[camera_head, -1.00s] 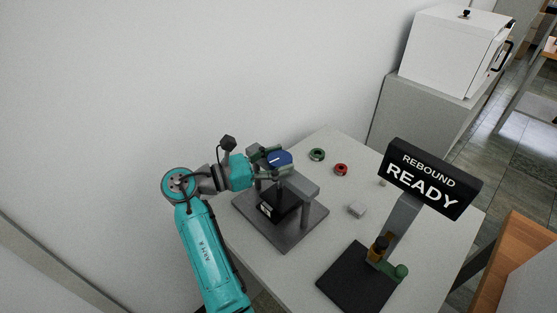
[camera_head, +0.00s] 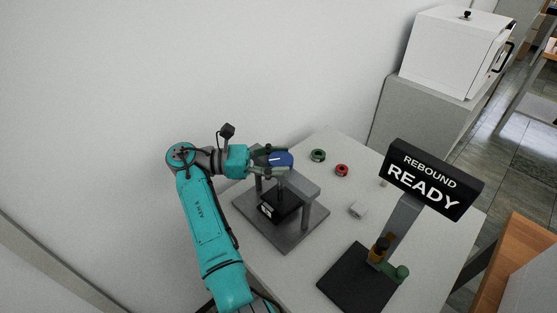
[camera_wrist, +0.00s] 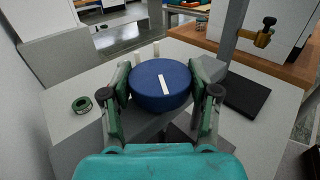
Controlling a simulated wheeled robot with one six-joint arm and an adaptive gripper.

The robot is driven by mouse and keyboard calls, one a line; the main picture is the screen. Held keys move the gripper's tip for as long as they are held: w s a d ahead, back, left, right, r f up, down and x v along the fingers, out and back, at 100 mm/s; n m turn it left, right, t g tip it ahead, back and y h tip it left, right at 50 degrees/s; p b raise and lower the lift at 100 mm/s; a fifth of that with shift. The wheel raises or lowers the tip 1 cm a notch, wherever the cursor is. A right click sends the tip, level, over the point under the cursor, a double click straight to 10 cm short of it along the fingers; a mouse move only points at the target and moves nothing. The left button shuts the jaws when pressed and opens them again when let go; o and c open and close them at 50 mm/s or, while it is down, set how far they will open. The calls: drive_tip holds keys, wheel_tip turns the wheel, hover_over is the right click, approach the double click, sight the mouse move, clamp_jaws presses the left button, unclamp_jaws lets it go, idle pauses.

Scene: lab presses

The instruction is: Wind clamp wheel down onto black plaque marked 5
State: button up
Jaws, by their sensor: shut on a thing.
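The blue clamp wheel (camera_head: 281,160), with a white stripe on top, sits above the grey press frame (camera_head: 310,190). It also shows large in the wrist view (camera_wrist: 160,86). My gripper (camera_head: 270,158) is shut on the wheel, with one finger on each side of it; the fingers show in the wrist view (camera_wrist: 162,92). The black plaque (camera_head: 281,206) lies on the press base (camera_head: 292,240) under the frame, with a white label on its front. I cannot read its digit clearly. The wheel hides most of the spindle in the wrist view.
A black stand (camera_head: 355,285) with a green knob and a sign (camera_head: 433,178) reading "REBOUND READY" stands at front right. The wall is close behind.

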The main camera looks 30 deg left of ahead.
sight(280, 159)
drive_tip(key=shift+w+d, duration=0.1)
drive_tip(key=shift+d, duration=0.05)
drive_tip(key=o, duration=1.2)
drive_tip(key=shift+c, duration=0.2)
drive_tip(key=shift+r, duration=0.1)
wheel_tip(280, 159, up, 10)
drive_tip(key=shift+f, duration=0.1)
